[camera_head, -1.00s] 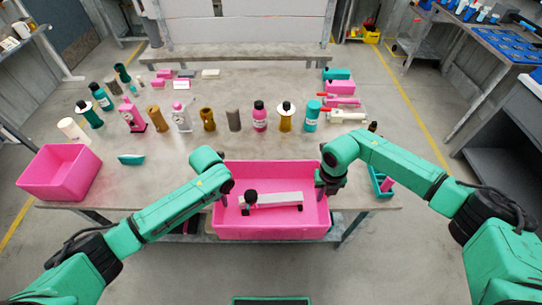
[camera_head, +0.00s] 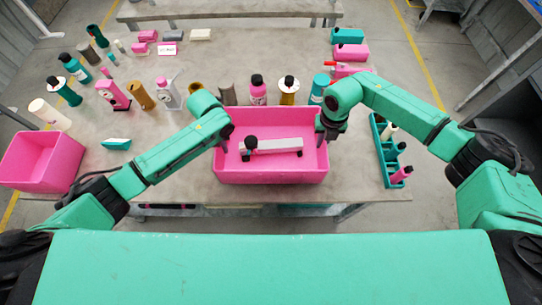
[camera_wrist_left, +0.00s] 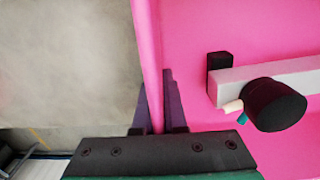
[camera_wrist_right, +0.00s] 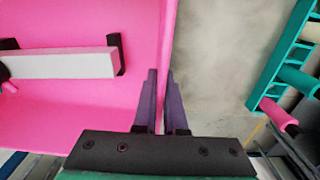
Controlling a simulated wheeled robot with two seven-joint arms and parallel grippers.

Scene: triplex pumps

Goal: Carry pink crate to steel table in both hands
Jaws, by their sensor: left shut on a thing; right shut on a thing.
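The pink crate (camera_head: 270,177) is over the near part of a grey-topped table (camera_head: 190,181). I cannot tell whether its bottom touches the tabletop. A pale bar with black end pieces and a black knob (camera_head: 275,145) lies inside it. My left gripper (camera_head: 228,140) is shut on the crate's left wall; the left wrist view shows a finger on each side of that wall (camera_wrist_left: 148,50). My right gripper (camera_head: 321,128) is shut on the right wall, which also stands between the fingers in the right wrist view (camera_wrist_right: 167,40). The crate looks level.
Several bottles, including a pink one (camera_head: 257,90), stand just behind the crate. A second pink crate (camera_head: 45,160) is at the table's left end. A teal rack (camera_head: 385,150) with small bottles is to the right. A teal piece (camera_head: 116,144) lies on clear tabletop at left.

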